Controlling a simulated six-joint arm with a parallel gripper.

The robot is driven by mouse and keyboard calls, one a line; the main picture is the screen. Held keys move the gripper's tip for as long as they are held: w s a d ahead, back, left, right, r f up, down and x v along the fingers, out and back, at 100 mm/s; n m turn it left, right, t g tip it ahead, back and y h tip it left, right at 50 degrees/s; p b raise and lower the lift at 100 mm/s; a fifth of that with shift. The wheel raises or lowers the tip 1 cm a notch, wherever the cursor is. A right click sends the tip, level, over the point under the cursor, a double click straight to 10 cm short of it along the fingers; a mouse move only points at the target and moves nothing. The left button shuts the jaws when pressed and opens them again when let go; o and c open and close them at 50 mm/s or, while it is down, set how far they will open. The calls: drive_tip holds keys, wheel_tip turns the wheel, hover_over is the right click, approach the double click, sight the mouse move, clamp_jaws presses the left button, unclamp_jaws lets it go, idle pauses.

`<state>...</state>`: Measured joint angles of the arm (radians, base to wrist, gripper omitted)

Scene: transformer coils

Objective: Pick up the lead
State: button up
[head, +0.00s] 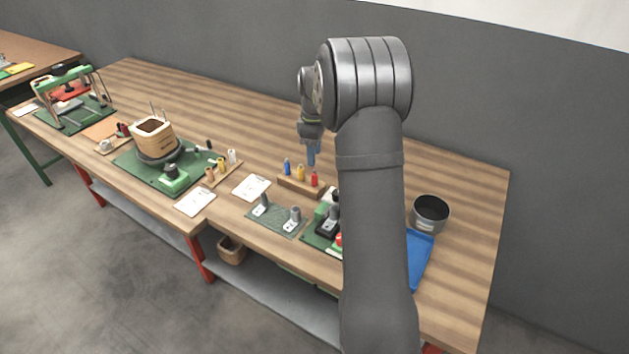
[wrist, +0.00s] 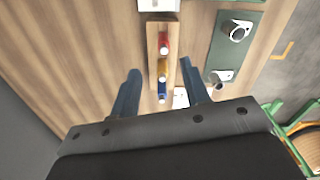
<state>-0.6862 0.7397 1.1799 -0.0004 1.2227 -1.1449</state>
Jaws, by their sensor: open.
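A small wooden rack (head: 298,186) holds three upright coloured pieces: blue (head: 287,168), yellow (head: 300,173) and red (head: 314,179). I cannot tell for sure which thing is the lead. My gripper (head: 311,158) points down above and just behind the rack, partly hidden by my arm. In the wrist view my gripper (wrist: 160,68) is open and empty. The red (wrist: 164,44), yellow (wrist: 162,68) and blue (wrist: 161,87) pieces appear between its fingers, below them.
A wound coil (head: 152,138) stands on a green mat to the left. Two grey-topped fittings (head: 292,219) sit on a mat in front of the rack. A dark pot (head: 429,213) and a blue tray (head: 420,255) are at right. The table behind the rack is clear.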

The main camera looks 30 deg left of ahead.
sight(314, 174)
wheel_tip(314, 174, down, 3)
drive_tip(key=shift+f, duration=0.2)
drive_tip(key=shift+s+d+f, duration=0.1)
drive_tip(key=shift+s+f, duration=0.05)
drive_tip(key=shift+f, duration=1.2)
drive_tip(key=shift+s+d+f, duration=0.1)
drive_tip(key=shift+s+f, duration=0.05)
drive_tip(key=shift+f, duration=1.15)
drive_tip(key=shift+c, duration=0.4)
clamp_jaws()
